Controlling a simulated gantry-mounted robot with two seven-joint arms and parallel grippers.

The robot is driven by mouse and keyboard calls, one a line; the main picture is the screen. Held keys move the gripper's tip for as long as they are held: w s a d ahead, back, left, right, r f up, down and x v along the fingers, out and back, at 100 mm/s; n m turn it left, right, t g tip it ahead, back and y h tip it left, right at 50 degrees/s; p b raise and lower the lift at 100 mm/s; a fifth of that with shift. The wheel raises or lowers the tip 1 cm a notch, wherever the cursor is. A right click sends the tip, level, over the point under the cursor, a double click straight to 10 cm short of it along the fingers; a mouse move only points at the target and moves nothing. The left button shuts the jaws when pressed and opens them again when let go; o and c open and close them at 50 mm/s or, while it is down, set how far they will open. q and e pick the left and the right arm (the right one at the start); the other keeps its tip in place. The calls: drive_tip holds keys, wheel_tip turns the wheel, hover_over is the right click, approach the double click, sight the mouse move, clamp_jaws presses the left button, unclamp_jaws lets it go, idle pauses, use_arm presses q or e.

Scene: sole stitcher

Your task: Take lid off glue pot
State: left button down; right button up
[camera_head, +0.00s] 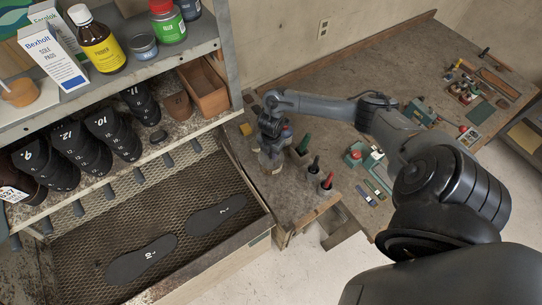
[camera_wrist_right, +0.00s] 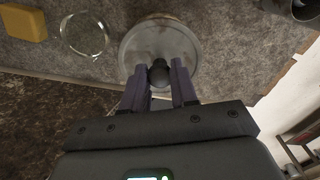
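The glue pot (camera_head: 271,160) stands on the bench corner in the head view, partly hidden under my right gripper (camera_head: 271,128). In the right wrist view its round grey lid (camera_wrist_right: 188,47) is seen from above, with a black knob (camera_wrist_right: 159,74) at the lid's near side. My right gripper's fingers (camera_wrist_right: 159,82) lie on both sides of the knob and appear closed against it. The pot body is mostly hidden beneath the lid, so I cannot tell whether the lid is seated or slightly raised. My left gripper is not in view.
A yellow block (camera_wrist_right: 22,22) and a clear glass ring or dish (camera_wrist_right: 84,35) lie beside the pot. A mesh-floored tray (camera_head: 90,225) with two black soles lies left, below a shelf (camera_head: 180,55).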

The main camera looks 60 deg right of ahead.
clamp_jaws()
drive_tip(key=shift+r, duration=0.1)
drive_tip(key=shift+r, duration=0.7)
wheel_tip(320, 180, up, 3)
drive_tip(key=shift+f+b, duration=0.2)
drive_tip(key=shift+b, duration=0.25)
drive_tip(key=s+d+r, duration=0.2)
drive_tip(key=s+r, duration=0.4)
drive_tip(key=s, duration=0.5)
drive_tip(key=shift+d+r, duration=0.4)
drive_tip(key=shift+w+a+b, duration=0.1)
drive_tip(key=shift+b, duration=0.2)
